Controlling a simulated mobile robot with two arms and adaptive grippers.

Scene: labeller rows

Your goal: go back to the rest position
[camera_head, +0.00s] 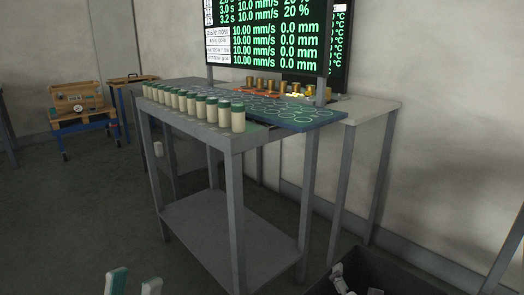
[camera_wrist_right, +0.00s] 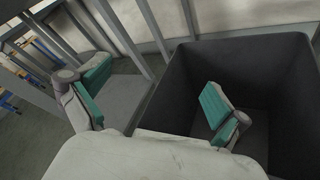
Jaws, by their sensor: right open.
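My left gripper (camera_head: 133,283) shows at the bottom edge of the head view. Its two green-and-white fingertips stand apart with only floor visible between them; the rest of it is out of frame. My right gripper (camera_wrist_right: 153,88) is open in the right wrist view, its green-padded fingers wide apart. Nothing is between them. Its right finger is in front of the dark inside of a grey bin, its left finger in front of a table frame. Pale parts at the bin in the head view are too cut off to name surely.
The dark bin (camera_head: 398,277) stands at the lower right; its wall shows in the wrist view (camera_wrist_right: 215,52). A grey table (camera_head: 232,215) carries a row of green-capped bottles (camera_head: 211,110) and a blue board with rings (camera_head: 318,116). A screen (camera_head: 262,35) stands behind.

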